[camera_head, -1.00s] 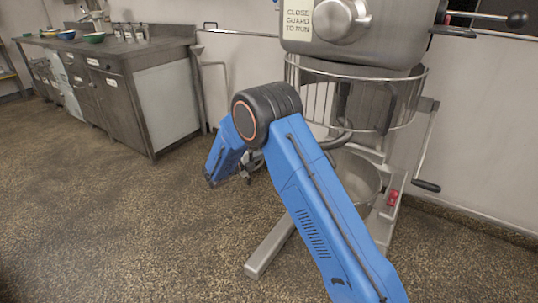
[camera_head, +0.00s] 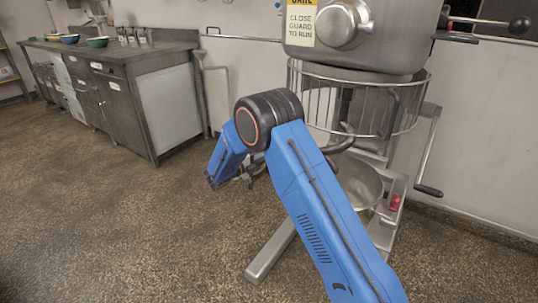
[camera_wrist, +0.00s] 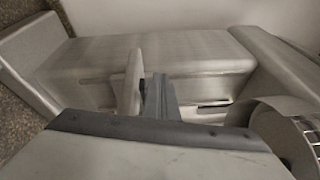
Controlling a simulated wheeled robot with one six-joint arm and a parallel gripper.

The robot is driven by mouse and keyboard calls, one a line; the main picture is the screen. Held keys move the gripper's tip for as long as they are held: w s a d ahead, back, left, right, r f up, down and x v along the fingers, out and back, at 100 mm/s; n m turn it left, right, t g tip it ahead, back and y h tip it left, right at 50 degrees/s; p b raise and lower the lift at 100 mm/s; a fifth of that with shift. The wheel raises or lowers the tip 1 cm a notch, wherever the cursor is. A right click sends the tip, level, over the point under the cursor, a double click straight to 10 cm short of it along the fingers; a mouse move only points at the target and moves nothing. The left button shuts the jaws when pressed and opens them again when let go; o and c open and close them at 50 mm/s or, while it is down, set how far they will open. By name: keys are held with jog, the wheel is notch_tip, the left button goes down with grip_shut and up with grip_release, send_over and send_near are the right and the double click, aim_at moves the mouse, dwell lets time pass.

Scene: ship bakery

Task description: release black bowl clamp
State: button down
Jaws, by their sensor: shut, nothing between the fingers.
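A tall mixer (camera_head: 350,40) stands in the head view with a wire guard (camera_head: 385,100) and a steel bowl (camera_head: 358,182) below it. I cannot make out a black bowl clamp for certain; the bowl's near side is partly hidden by my blue arm. A crank with a black handle (camera_head: 428,190) hangs at the mixer's right side. In the wrist view my gripper (camera_wrist: 158,92) is shut with nothing in it, in front of the mixer's grey column (camera_wrist: 205,60). A pale upright bar (camera_wrist: 132,82) shows just left of the fingers; whether they touch is unclear.
A steel bench (camera_head: 125,65) with several bowls and containers stands at the back left. A mixer foot (camera_head: 272,255) extends across the floor. A red knob (camera_head: 395,203) sits low on the mixer's right side. The speckled floor (camera_head: 100,220) at left is clear.

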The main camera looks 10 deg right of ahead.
jog(key=v, duration=1.7)
jog(key=shift+a, duration=0.25)
jog(key=shift+s, duration=0.1)
